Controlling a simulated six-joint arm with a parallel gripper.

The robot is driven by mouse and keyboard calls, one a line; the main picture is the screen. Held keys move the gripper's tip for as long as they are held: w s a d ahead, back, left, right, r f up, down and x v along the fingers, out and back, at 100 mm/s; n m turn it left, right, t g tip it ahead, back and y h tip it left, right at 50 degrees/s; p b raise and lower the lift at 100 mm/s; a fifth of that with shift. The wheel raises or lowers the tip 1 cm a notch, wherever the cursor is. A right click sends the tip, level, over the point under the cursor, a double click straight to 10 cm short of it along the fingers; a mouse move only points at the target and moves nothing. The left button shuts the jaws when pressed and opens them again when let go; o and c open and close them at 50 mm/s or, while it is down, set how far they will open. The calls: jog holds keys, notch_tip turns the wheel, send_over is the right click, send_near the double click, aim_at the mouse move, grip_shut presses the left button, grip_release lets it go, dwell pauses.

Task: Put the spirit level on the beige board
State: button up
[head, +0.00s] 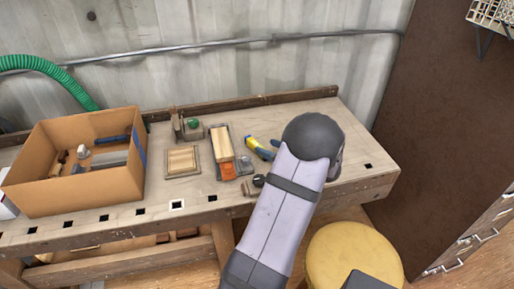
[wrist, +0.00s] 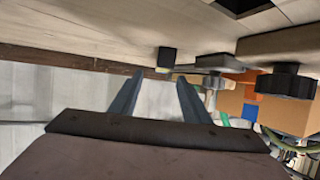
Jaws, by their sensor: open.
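In the head view a small yellow bar (head: 251,142), which looks like the spirit level, lies on the bench left of my wrist, with blue-grey finger parts beside it. A flat, framed beige board (head: 182,160) lies on the bench further left, with nothing on it. In the wrist view my gripper (wrist: 161,76) is open, with nothing between its two fingers. A small dark olive block (wrist: 167,56) shows just beyond the fingertips; I cannot tell if it is the level's end. My arm hides part of the bench.
A cardboard box (head: 142,182) holding tools stands at the left. A tray with a pale wooden block (head: 221,144) and orange pieces sits between the board and the yellow bar. A dark knob (head: 259,181) is near the front. A yellow stool (head: 352,254) stands before the bench.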

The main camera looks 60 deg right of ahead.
aim_at(258, 145)
jog(key=shift+a+f+x, duration=0.1)
jog(key=shift+a+x, duration=0.05)
jog(key=shift+x, duration=1.65)
jog(key=shift+a+f+x, duration=0.15)
jog(key=shift+x, duration=1.65)
grip_shut()
jog(key=shift+r, duration=0.1)
